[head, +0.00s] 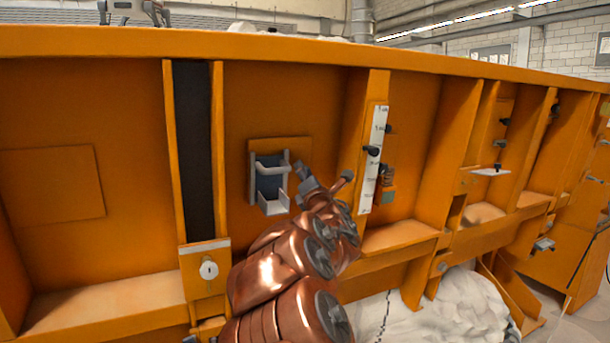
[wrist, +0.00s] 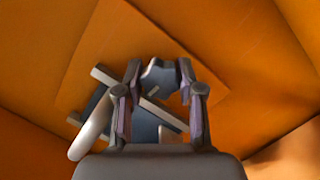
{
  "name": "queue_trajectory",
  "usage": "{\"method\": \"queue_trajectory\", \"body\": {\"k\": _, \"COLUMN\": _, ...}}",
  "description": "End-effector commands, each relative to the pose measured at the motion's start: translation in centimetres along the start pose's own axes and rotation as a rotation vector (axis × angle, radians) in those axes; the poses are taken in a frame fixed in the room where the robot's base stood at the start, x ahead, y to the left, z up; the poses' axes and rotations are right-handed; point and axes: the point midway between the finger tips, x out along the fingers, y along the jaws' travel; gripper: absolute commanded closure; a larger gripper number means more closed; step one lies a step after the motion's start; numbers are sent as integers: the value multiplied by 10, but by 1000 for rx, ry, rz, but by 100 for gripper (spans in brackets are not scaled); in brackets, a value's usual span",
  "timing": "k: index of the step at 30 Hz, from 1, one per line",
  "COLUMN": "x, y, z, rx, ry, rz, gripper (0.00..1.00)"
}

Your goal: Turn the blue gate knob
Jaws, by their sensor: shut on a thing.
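The blue gate knob (wrist: 159,74) shows in the wrist view as a lobed blue-grey knob on the orange wall. It sits between the two fingertips of my gripper (wrist: 159,82), which is shut on it. In the head view my gripper (head: 302,172) reaches the right side of a small gate with a dark blue panel (head: 268,180) and pale grey side rails. The gripper hides the knob there. The gate also shows in the wrist view, partly behind the left finger, with its blue panel (wrist: 146,126) tilted in the picture.
A pale chute (head: 273,204) juts out below the gate. To the right, an orange rib carries a white scale (head: 372,160) with a black knob (head: 372,151). A dark vertical strip (head: 194,150) runs to the left, above a plate with a round lock (head: 208,269).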

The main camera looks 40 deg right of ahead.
Motion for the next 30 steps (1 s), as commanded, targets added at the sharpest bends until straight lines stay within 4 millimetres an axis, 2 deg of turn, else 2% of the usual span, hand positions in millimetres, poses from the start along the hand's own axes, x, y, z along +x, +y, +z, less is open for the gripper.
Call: {"method": "queue_trajectory", "body": {"k": 30, "x": 1, "y": 4, "z": 3, "rx": 945, "ry": -1, "rz": -212, "gripper": 97}}
